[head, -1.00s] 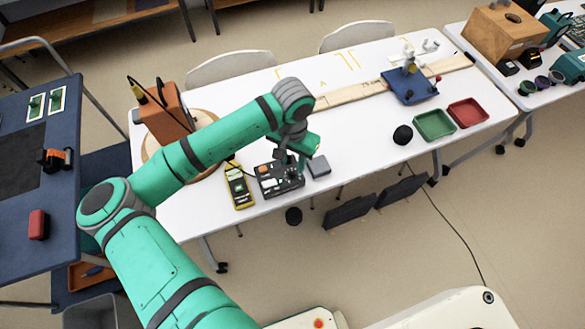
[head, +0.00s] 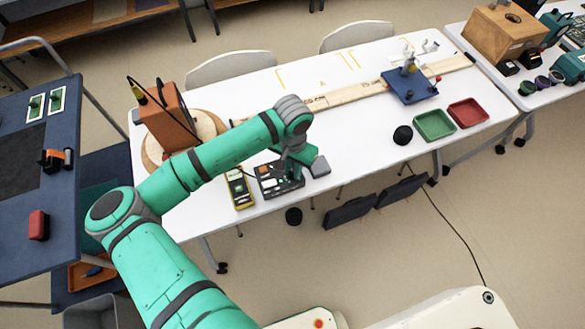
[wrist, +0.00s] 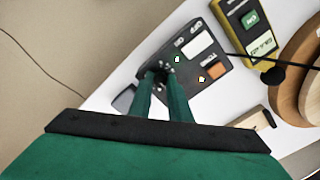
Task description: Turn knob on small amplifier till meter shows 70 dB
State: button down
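The small amplifier (head: 268,181) is a dark box on the white table. In the wrist view its top (wrist: 187,45) shows white labels, an orange patch and a dark knob (wrist: 157,68) near one corner. My gripper (head: 291,178) is over the knob end of the amplifier. In the wrist view my gripper (wrist: 160,78) has its two green fingers pointing down at the knob, a narrow gap between them. The tips partly hide the knob, so I cannot tell whether they press on it. A yellow meter (head: 240,188) lies beside the amplifier; its reading (wrist: 250,18) is not legible.
A small grey box (head: 320,167) sits right beside the amplifier. An orange speaker box (head: 168,116) stands on a round wooden board (head: 207,126). A black ball-like object (head: 402,134) and green tray (head: 434,125) are farther right. The table's front edge is close.

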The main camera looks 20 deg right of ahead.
aim_at(292, 172)
jog(key=shift+m, duration=1.2)
jog(key=c, duration=1.6)
grip_release()
jog(key=shift+c, duration=0.2)
notch_tip(292, 172, up, 11)
jog(key=shift+f, duration=0.1)
